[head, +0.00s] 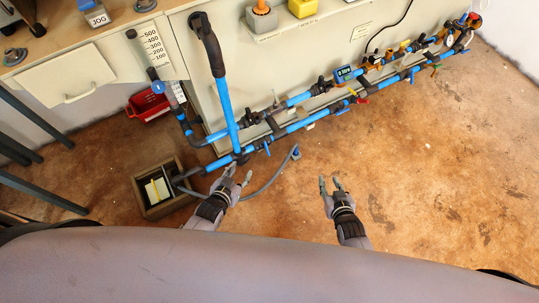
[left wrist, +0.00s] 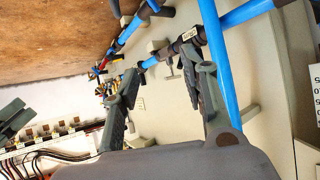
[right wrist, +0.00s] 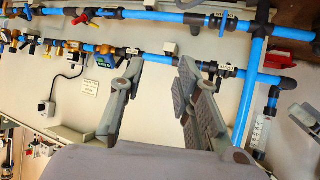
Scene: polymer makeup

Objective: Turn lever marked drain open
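Blue pipes (head: 228,110) with several small levers run along the cream cabinet. No lever's marking can be read as drain, so I cannot tell which one it is. My left gripper (head: 239,172) is open and empty, just in front of the lower pipe's left end. It also shows open in the left wrist view (left wrist: 168,85). My right gripper (head: 329,181) is open and empty over the floor; it also shows open in the right wrist view (right wrist: 160,65).
A wooden box (head: 143,192) on the floor holds pale items, with a grey hose (head: 265,188) nearby. A red bin (head: 147,106) stands under the bench. The floor at right is clear.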

